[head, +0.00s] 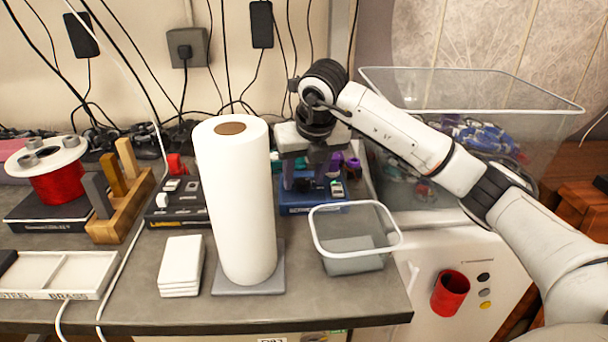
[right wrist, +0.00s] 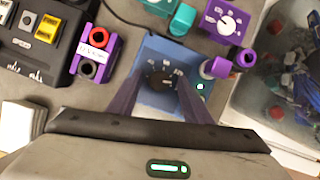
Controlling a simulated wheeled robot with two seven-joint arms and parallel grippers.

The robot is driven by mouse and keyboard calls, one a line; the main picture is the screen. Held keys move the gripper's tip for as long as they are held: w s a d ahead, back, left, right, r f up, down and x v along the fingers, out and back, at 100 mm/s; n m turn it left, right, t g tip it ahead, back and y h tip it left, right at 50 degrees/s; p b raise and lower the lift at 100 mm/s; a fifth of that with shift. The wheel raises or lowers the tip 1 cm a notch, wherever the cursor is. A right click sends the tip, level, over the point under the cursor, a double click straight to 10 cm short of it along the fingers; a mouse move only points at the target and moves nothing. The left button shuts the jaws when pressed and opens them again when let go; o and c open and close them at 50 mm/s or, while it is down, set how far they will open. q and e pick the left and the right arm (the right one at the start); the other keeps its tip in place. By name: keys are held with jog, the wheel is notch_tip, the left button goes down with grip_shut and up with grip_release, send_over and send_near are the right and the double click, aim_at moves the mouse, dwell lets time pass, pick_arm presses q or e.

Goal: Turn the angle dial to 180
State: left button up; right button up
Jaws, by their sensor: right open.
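A blue box (head: 315,209) with a dial stands on the bench behind the clear bin, below my right gripper (head: 304,182). In the right wrist view the blue box (right wrist: 150,50) has a dark round knob (right wrist: 160,78) with small white marks around it, too small to read. The fingers of my right gripper (right wrist: 160,90) are open, one on each side of the knob. I cannot tell whether they touch it. A lit green display shows on the box's right. My left gripper is out of view.
A paper roll (head: 238,200) stands left of the blue box, and a clear bin (head: 355,262) in front. A purple box with a white dial (right wrist: 227,22) and a teal item (right wrist: 182,19) are close by. A large clear tub (head: 470,105) is at right.

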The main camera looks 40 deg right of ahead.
jog(key=c, duration=1)
jog(key=shift+a+m+g+h, duration=0.1)
jog(key=shift+m+g+h, duration=0.35)
jog(key=shift+m, duration=1.15)
jog(key=shift+c, duration=0.2)
jog(key=shift+t, duration=0.25)
jog(key=o, duration=1)
jog(key=shift+o, duration=0.2)
jog(key=v, duration=1)
jog(key=shift+r+p, duration=0.2)
jog(key=shift+p, duration=0.25)
jog(key=shift+w, duration=0.1)
